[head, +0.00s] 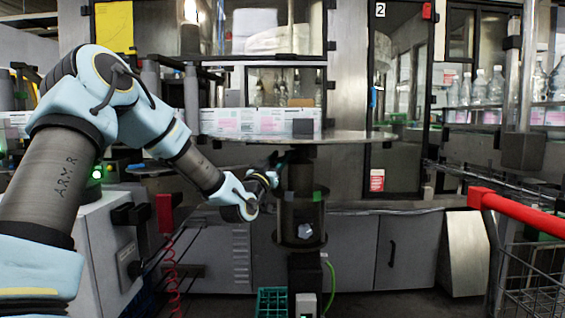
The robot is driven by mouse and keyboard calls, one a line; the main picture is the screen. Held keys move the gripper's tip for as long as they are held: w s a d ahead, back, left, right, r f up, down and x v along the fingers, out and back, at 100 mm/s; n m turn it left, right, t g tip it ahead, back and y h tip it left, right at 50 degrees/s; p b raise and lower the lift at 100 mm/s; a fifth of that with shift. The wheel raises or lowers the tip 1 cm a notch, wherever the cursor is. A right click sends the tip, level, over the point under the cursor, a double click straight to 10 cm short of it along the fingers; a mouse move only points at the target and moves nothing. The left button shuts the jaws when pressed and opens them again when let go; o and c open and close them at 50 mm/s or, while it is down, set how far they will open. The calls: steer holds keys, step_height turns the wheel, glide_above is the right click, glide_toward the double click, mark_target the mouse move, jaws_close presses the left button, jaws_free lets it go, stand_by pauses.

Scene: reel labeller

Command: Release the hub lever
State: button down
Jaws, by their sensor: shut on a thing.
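My arm reaches in from the left, and my gripper (274,179) is at the left side of the dark hub column (300,177) under a wide round plate (345,137). The gripper is shut on a small dark part at the hub, which looks like the hub lever. The lever is mostly hidden by the jaws and is too small to make out clearly. The lower part of the hub has an open dark drum with green marks and a pale faceted piece (305,231) inside.
A red-handled cart (520,212) is at the right. A green crate (271,302) sits on the floor below the hub. A red coiled hose (172,265) hangs at the left.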

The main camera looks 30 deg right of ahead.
steer(key=shift+w+a, duration=0.1)
steer(key=shift+w, duration=0.05)
steer(key=c, duration=0.5)
jaws_free()
steer(key=b+v, duration=0.2)
steer(key=v, duration=0.8)
steer(key=shift+s+a+f, duration=0.1)
steer(key=shift+s+a, duration=0.15)
steer(key=shift+a, duration=0.05)
